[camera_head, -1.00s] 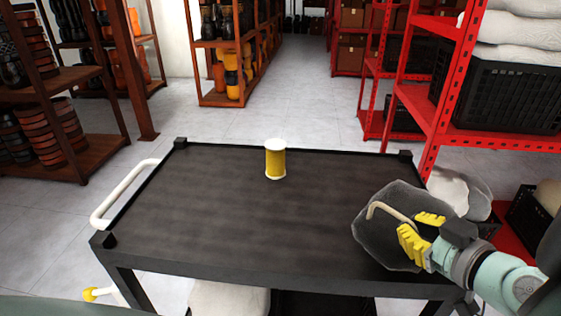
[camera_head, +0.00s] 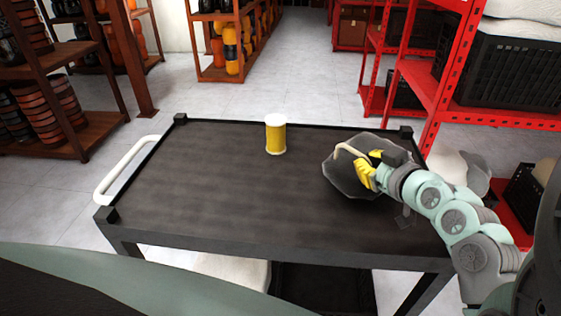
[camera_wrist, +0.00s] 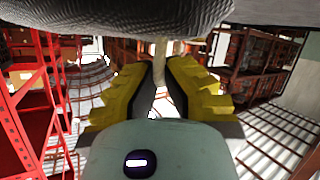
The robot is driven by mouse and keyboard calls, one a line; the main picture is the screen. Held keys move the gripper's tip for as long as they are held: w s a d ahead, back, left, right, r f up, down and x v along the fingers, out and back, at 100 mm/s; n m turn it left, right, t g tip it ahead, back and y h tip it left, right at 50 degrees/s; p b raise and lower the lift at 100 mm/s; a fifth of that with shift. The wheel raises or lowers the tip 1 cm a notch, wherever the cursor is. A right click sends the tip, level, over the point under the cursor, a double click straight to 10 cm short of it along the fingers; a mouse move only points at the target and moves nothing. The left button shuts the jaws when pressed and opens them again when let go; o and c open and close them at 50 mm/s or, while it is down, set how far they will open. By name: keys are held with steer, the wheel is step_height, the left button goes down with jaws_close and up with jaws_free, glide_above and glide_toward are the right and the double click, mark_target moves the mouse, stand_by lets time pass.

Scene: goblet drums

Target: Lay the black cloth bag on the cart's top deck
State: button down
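The black cloth bag (camera_head: 348,178) is over the right part of the cart's dark top deck (camera_head: 215,190). I cannot tell whether its underside touches the deck. My gripper (camera_head: 369,165) has yellow fingers and is shut on the bag's beige handle. In the wrist view, the handle (camera_wrist: 160,72) runs between the two fingertips (camera_wrist: 161,82), and the dark bag (camera_wrist: 110,20) fills the top of the picture. My gripper hides part of the bag in the head view.
A yellow spool with white ends (camera_head: 275,135) stands on the deck near the far edge. Raised black corners and a white handle (camera_head: 125,170) bound the deck. A red rack (camera_head: 425,90) with crates stands to the right. The deck's left half is clear.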

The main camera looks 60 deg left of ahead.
steer(key=shift+w+a, duration=0.1)
steer(key=shift+a, duration=0.75)
steer(key=shift+a+f, duration=0.1)
steer(key=shift+f, duration=1.75)
steer(key=c, duration=1.1)
jaws_free()
steer(key=shift+c, duration=0.2)
steer(key=shift+d, duration=0.2)
steer(key=shift+d+r, duration=0.3)
steer(key=shift+d, duration=0.3)
steer(key=b+v, duration=0.2)
steer(key=v, duration=0.8)
steer(key=shift+d, duration=0.25)
